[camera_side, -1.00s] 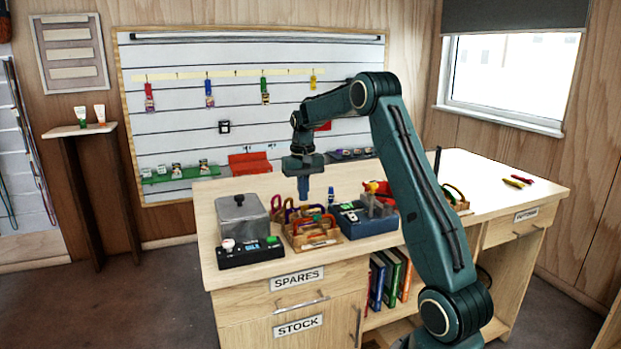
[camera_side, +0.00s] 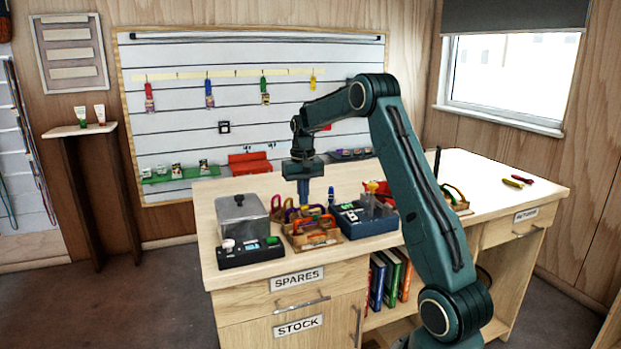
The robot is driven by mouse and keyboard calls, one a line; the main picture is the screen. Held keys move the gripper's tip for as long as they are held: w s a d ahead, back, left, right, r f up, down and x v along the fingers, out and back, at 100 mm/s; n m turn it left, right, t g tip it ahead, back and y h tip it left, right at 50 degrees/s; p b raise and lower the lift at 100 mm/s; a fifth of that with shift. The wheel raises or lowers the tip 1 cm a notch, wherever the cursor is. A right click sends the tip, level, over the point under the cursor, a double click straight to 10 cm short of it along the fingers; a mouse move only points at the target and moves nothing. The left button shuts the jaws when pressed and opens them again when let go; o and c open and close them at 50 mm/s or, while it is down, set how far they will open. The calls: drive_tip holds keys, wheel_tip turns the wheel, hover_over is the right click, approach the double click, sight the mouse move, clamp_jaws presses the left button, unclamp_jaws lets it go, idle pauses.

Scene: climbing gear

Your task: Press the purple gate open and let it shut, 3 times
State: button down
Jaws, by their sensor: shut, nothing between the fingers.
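My gripper (camera_side: 304,202) is shut and empty. It points straight down over the left middle of the bench. Its tip is just above or at the back of a group of coloured carabiners in a wooden tray (camera_side: 313,241). A purple carabiner (camera_side: 278,209) shows at the left of this group, partly hidden among the others. Its gate is too small to make out, and I cannot tell whether the gripper touches it.
A grey lidded box (camera_side: 242,215) and a black unit with knobs (camera_side: 250,254) stand left of the tray. A blue box (camera_side: 366,220) stands close on the right. The bench top (camera_side: 490,205) is mostly clear further right.

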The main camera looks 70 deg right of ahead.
sight(302, 207)
drive_tip(key=shift+f, duration=0.85)
drive_tip(key=shift+r, duration=3.6)
drive_tip(key=shift+a, duration=0.1)
drive_tip(key=shift+a+r, duration=0.2)
drive_tip(key=s+a+r+n+t+h, duration=0.15)
drive_tip(key=s+a+r, duration=0.3)
drive_tip(key=a, duration=0.65)
drive_tip(key=s+a+r+n+t+y, duration=0.1)
drive_tip(key=s+a+r+n, duration=0.3)
drive_tip(key=a, duration=0.7)
drive_tip(key=s+a+f+n+t, duration=0.1)
drive_tip(key=s+a, duration=0.4)
drive_tip(key=s, duration=0.2)
drive_tip(key=s+a+f+n+t, duration=0.2)
drive_tip(key=s+a, duration=0.4)
drive_tip(key=s, duration=0.1)
drive_tip(key=shift+a+f, duration=0.15)
drive_tip(key=shift+f, duration=0.15)
